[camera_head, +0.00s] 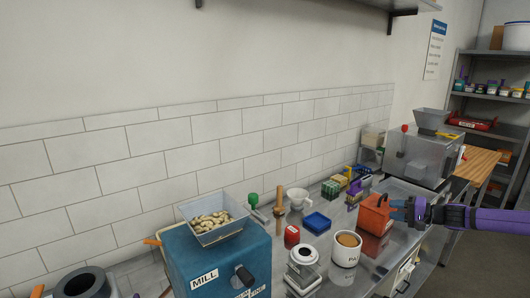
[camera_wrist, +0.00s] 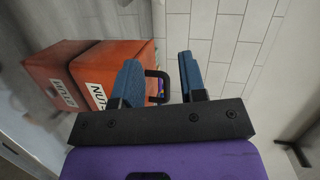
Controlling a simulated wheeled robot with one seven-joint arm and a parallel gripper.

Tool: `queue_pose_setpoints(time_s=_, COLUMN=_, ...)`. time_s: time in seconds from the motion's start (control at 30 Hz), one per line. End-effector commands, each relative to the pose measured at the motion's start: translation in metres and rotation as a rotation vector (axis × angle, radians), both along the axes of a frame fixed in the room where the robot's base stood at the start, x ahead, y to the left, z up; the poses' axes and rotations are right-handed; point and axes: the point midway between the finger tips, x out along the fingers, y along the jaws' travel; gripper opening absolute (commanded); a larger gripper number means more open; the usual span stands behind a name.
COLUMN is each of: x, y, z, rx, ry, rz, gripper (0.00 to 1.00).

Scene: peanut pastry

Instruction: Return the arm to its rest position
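My purple arm comes in from the right in the head view, with my gripper (camera_head: 398,210) at its end. The gripper is beside the orange-red box (camera_head: 375,213), at its right. In the wrist view, the two blue fingers of my gripper (camera_wrist: 160,72) stand apart. The orange-red box (camera_wrist: 120,62) shows there behind and left of the fingers, with white labels, one starting "NU". Its black handle (camera_wrist: 166,76) appears in the gap between the fingers. I see no finger pressed on the handle; its exact depth is unclear.
The steel counter holds a blue mill (camera_head: 215,262) with a hopper of nuts, a white tub (camera_head: 347,247), a blue tray (camera_head: 316,222), a white dripper (camera_head: 298,198) and a grey machine (camera_head: 418,155). A shelf (camera_head: 490,95) stands behind at the right. Open floor lies at the lower right.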

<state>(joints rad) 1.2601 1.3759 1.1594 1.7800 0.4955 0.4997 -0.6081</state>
Motion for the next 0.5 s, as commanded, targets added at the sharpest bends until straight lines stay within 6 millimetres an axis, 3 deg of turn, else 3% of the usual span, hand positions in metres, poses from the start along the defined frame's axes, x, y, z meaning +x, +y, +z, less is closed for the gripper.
queue_pose_setpoints(time_s=0.03, x=-0.004, y=0.018, z=0.003, rx=-0.048, ry=0.017, rz=0.049, gripper=0.38)
queue_pose_setpoints(time_s=0.2, x=-0.022, y=0.061, z=0.009, rx=-0.188, ry=0.077, rz=0.183, gripper=0.38)
queue_pose_setpoints(time_s=0.5, x=-0.061, y=0.113, z=0.026, rx=-0.44, ry=0.173, rz=0.368, gripper=0.38)
